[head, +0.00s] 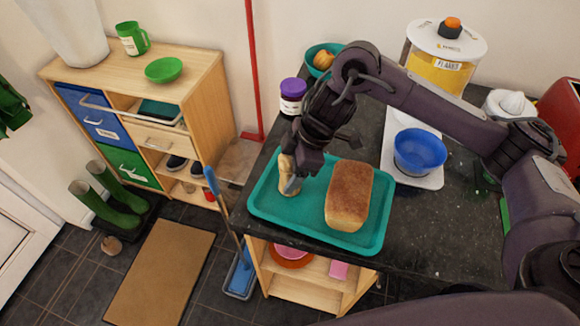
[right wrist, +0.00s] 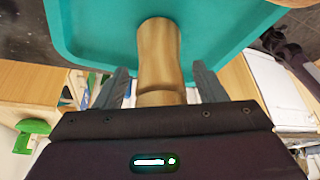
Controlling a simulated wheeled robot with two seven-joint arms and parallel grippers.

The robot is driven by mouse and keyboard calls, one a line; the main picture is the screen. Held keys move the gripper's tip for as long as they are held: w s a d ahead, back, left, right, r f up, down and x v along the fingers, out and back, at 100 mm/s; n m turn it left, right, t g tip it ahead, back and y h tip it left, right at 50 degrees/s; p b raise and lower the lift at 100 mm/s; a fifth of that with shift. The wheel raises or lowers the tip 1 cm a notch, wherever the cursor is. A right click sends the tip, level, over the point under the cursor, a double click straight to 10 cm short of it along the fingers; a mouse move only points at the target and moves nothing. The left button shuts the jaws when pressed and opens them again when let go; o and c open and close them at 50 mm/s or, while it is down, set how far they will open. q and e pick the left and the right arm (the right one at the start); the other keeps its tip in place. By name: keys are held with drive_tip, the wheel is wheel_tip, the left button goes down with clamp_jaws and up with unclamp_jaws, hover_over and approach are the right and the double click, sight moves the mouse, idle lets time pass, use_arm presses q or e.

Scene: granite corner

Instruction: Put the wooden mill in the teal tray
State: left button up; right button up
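The wooden mill (head: 287,173) is at the left side of the teal tray (head: 285,228), over its floor, and looks roughly upright. Part of it is hidden behind my right gripper (head: 296,178) in the head view. In the right wrist view the mill (right wrist: 159,58) lies between the two fingers of the right gripper (right wrist: 160,85), with a gap showing on each side, so the fingers are open around it. The teal tray (right wrist: 95,35) fills the top of that view. My left gripper is not in view.
A bread loaf (head: 349,194) takes up the tray's right part. A blue bowl (head: 419,151) on a white board stands to the right. A purple-lidded jar (head: 292,95) and a teal bowl (head: 318,57) stand behind the tray. The dark counter is clear at front right.

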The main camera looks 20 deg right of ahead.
drive_tip(key=shift+r, duration=0.3)
drive_tip(key=p+v, duration=0.2)
drive_tip(key=v, duration=0.9)
drive_tip(key=shift+d+r, duration=0.2)
drive_tip(key=shift+r, duration=0.1)
drive_tip(key=shift+s, duration=0.1)
